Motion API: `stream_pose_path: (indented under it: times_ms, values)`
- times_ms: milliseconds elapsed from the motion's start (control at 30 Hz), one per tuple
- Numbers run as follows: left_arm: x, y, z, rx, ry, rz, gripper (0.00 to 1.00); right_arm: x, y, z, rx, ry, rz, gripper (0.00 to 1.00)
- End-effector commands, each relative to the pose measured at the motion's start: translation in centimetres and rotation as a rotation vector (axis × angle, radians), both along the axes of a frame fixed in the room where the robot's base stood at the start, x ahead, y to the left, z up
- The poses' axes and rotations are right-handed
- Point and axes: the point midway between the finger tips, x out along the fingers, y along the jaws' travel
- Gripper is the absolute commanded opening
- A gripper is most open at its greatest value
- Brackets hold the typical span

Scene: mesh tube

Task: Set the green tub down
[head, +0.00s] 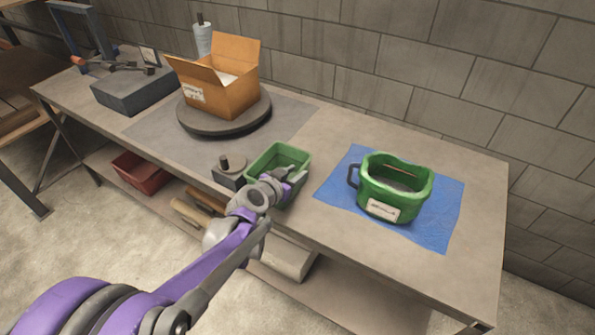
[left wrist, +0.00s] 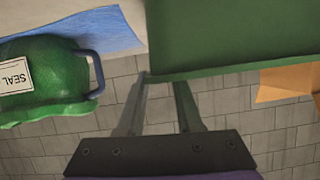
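The green tub (head: 272,154) is a rectangular, open-topped container near the front edge of the workbench in the head view. It fills the upper right of the left wrist view (left wrist: 240,35) as a large green surface. Whether the tub's underside touches the bench is hidden. My right gripper is not in view.
A round green pot (head: 405,190) with a dark handle and label stands on a blue cloth (head: 335,190) to the right. Behind the tub, a cardboard box (head: 232,92) sits on a dark turntable (head: 250,122).

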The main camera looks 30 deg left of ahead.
Motion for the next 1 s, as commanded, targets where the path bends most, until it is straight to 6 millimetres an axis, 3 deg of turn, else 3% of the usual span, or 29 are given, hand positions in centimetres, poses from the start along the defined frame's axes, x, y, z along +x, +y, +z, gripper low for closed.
stream_pose_path:
  times_ms: [200, 400, 733, 867, 1000]
  values:
    - [-4.4, 0.2, 2.0, 0.0, 0.0, 0.002, 0.34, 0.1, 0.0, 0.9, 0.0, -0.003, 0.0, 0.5]
    - [-7.6, 0.4, 3.4, 0.001, 0.0, 0.002, 0.34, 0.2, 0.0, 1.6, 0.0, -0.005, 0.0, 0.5]
    - [-9.6, 0.3, 4.0, -0.001, 0.003, -0.003, 0.34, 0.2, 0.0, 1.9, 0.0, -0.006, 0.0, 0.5]
    - [-10.8, -2.4, 3.2, -0.032, 0.069, -0.048, 0.34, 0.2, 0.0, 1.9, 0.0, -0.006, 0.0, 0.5]
    - [-15.4, -8.0, 0.4, -0.09, 0.279, -0.116, 0.34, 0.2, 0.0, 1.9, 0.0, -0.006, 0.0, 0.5]
